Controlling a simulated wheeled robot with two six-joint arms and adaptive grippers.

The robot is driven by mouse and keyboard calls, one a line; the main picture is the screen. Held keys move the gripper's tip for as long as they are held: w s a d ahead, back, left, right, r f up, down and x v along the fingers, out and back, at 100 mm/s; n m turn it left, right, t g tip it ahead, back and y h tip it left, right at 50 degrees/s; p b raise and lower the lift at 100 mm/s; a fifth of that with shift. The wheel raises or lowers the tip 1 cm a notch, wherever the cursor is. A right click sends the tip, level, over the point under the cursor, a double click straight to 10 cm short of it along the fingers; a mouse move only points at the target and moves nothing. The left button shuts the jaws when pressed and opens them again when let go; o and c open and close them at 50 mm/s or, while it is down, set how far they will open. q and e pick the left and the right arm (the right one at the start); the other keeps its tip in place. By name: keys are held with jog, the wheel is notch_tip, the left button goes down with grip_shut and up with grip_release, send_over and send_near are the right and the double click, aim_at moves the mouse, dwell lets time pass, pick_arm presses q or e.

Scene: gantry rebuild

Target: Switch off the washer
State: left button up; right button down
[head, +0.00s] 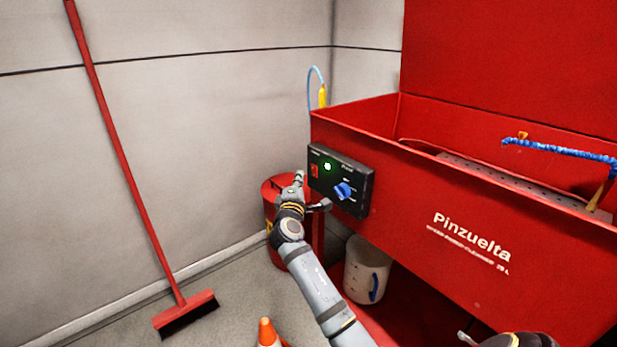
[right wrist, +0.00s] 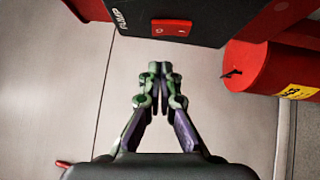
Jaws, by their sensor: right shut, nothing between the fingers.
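The washer is a red tank (head: 480,220) marked Pinzuelta. A black control box (head: 357,176) on its front left corner carries a red switch (head: 315,171), a lit green lamp (head: 327,167) and a blue knob (head: 343,190). My right gripper (head: 299,175) is shut and empty just left of the box, near the red switch. In the right wrist view its closed tips (right wrist: 160,68) lie just short of the box (right wrist: 225,15) and red switch (right wrist: 172,28), with no contact visible. Part of my left gripper (head: 466,337) shows at the bottom edge, mostly cut off.
A red canister (head: 272,215) stands on the floor behind my right gripper. A white mug-shaped container (head: 360,275) stands beneath the tank. A red broom (head: 130,175) leans on the wall. An orange cone (head: 266,333) is at the bottom.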

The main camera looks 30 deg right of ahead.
aim_at(314, 171)
jog(key=d, duration=0.3)
jog(key=shift+r, duration=0.2)
pick_arm(q)
jog(key=shift+s+f, duration=0.25)
pick_arm(e)
jog(key=shift+d, duration=0.2)
pick_arm(q)
jog(key=shift+s, duration=0.1)
pick_arm(e)
jog(key=shift+r, duration=0.1)
